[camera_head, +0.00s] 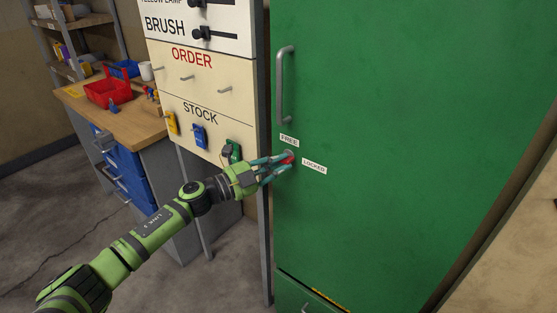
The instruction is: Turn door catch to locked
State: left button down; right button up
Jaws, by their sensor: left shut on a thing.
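The green door (400,110) stands shut at the right of the head view. Its door catch (290,158) is a small red knob near the left edge, below the long handle (285,85). A FREE label (289,141) sits just above the catch and a LOCKED label (314,166) just to its right. My left gripper (285,160) reaches in from the left and is shut on the catch. Its fingers partly cover the catch, so I cannot tell which label it points to. My right gripper is not in view.
Left of the door a cream board (182,88) carries hooks and hanging yellow, blue and green tags. Further left are a wooden-topped workbench (135,122) with a red bin (107,92) and a shelf rack. The floor at lower left is open.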

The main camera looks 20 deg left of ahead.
pick_arm(q)
jog(key=shift+m+g+y+p, duration=0.3)
jog(key=shift+m+p, duration=0.2)
jog(key=shift+m, duration=0.5)
jog(key=c, duration=1.2)
grip_release()
jog(key=v, duration=1.2)
jog(key=shift+a, duration=0.1)
